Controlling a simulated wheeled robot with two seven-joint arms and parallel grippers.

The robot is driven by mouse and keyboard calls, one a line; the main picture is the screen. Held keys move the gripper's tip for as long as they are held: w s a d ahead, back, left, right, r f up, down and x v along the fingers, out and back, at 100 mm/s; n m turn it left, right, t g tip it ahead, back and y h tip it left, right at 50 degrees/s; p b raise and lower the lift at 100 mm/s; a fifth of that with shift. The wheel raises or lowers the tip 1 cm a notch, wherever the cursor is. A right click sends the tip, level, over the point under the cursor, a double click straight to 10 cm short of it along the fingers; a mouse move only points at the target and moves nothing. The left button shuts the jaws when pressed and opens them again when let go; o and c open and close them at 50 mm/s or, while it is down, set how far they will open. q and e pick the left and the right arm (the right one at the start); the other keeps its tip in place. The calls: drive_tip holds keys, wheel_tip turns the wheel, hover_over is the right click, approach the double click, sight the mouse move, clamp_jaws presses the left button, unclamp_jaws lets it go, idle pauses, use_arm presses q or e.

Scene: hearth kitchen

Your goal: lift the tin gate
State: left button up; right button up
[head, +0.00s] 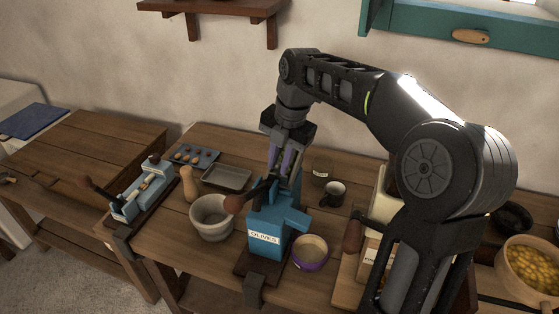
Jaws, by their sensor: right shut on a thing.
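A blue tin device labelled "OLIVES" (264,232) stands on a dark base at the front edge of the wooden table (180,240). My right gripper (272,180) points down at the top of the device and is shut on a part there. The fingers hide that part, so I cannot tell whether it is the gate or the lever. My left gripper is out of view.
A grey mortar (211,222) and a wooden pestle (188,184) stand left of the device. A purple-rimmed bowl (310,254) is beneath the spout's right side. A dark mug (333,194) and grey tray (226,178) stand behind. Another blue device (142,192) is clamped at left.

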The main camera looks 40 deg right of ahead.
clamp_jaws()
idle(0.7)
drive_tip(key=shift+r, duration=0.1)
wheel_tip(320, 180, up, 2)
drive_tip(key=shift+r+p, duration=0.1)
drive_tip(key=shift+p, duration=0.75)
drive_tip(key=o, duration=0.6)
unclamp_jaws()
